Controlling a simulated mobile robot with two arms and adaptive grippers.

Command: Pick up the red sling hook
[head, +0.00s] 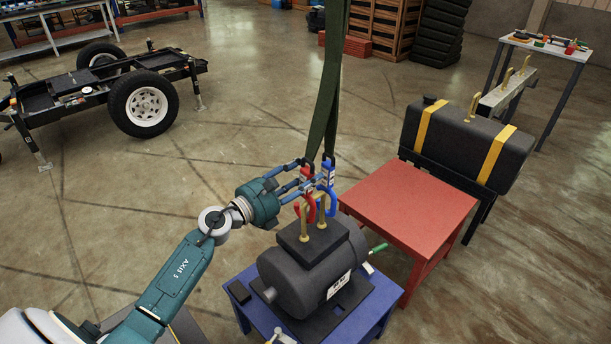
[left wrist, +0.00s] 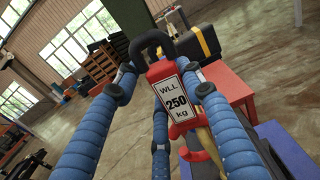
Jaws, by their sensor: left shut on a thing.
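The red sling hook (head: 308,206) hangs from a dark green sling (head: 325,95) above a black motor-like machine (head: 305,268). A blue sling hook (head: 328,185) hangs just to its right. My left gripper (head: 306,180) is shut on the red hook. In the left wrist view the blue fingers surround the red hook's body (left wrist: 174,95), which carries a "WLL 250 kg" label, with a dark loop above it. The red hook's lower end is close to a brass eye (head: 304,222) on the machine; I cannot tell whether they touch. My right gripper is not in view.
The machine stands on a blue table (head: 245,300). A red table (head: 410,208) is to its right, with a black tank with yellow straps (head: 465,140) behind. A wheeled chassis (head: 110,95) is at the upper left. The floor between is free.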

